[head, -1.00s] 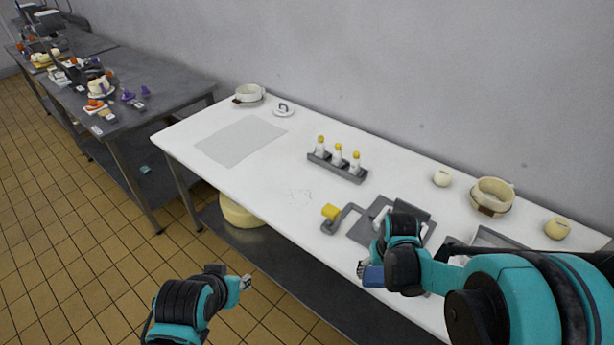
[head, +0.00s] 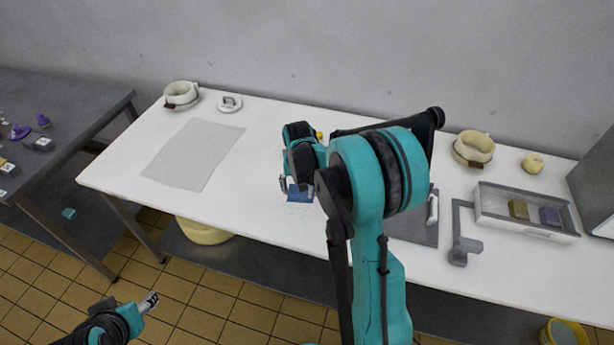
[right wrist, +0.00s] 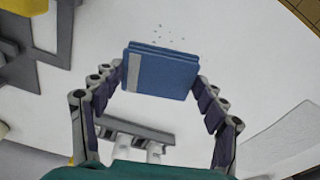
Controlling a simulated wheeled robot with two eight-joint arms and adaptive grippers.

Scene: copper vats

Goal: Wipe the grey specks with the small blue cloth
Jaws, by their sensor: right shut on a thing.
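The small blue cloth (head: 300,195), a folded pad with a pale stripe, is held in my right gripper (head: 290,184). In the right wrist view the cloth (right wrist: 160,75) sits between the two fingers of that gripper (right wrist: 158,80), which are shut on its sides. The grey specks (right wrist: 172,36) show as small dots on the white table just beyond the cloth's edge. The cloth appears above the tabletop; its exact height is unclear. My left gripper (head: 148,303) is low at the left, off the table and empty; its finger gap is too small to judge.
The white table (head: 262,150) bears a grey mat (head: 193,155), a white pot (head: 181,94) and a lid (head: 229,103) at left. A grey rack (right wrist: 135,130) stands near my right gripper. At right are another pot (head: 473,148) and a tray (head: 525,213) with two blocks.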

